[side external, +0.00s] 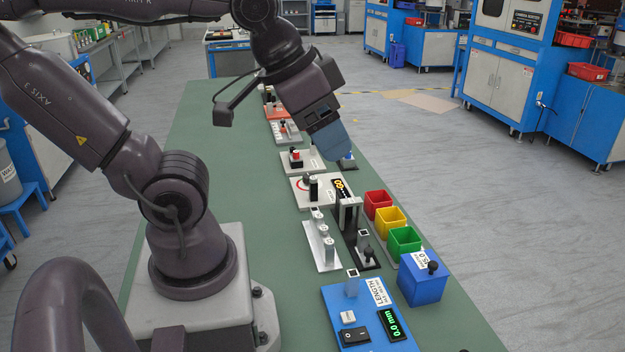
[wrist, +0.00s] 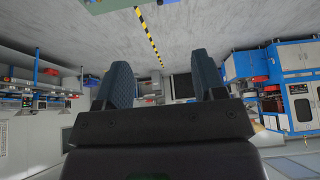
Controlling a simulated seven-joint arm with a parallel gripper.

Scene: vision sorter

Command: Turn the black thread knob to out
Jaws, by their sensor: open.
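My gripper (side external: 340,155) is in the air above the green bench in the side external view, pointing down and to the right. Only one blue finger shows clearly there. In the wrist view its two dark blue fingers (wrist: 164,72) stand wide apart with nothing between them. Several black knobs or posts show. One black knob (side external: 367,254) is on a small dark fixture at mid bench. Another black knob (side external: 433,268) is on a blue box (side external: 423,288). I cannot tell which is the thread knob; no "out" mark is readable. My gripper touches none of them.
Red (side external: 377,203), yellow (side external: 391,219) and green (side external: 404,240) bins line the right edge of the green bench (side external: 185,165). A blue length gauge (side external: 352,304) stands at the near end. A plate with grey posts (side external: 323,243) and other fixtures fill the bench middle.

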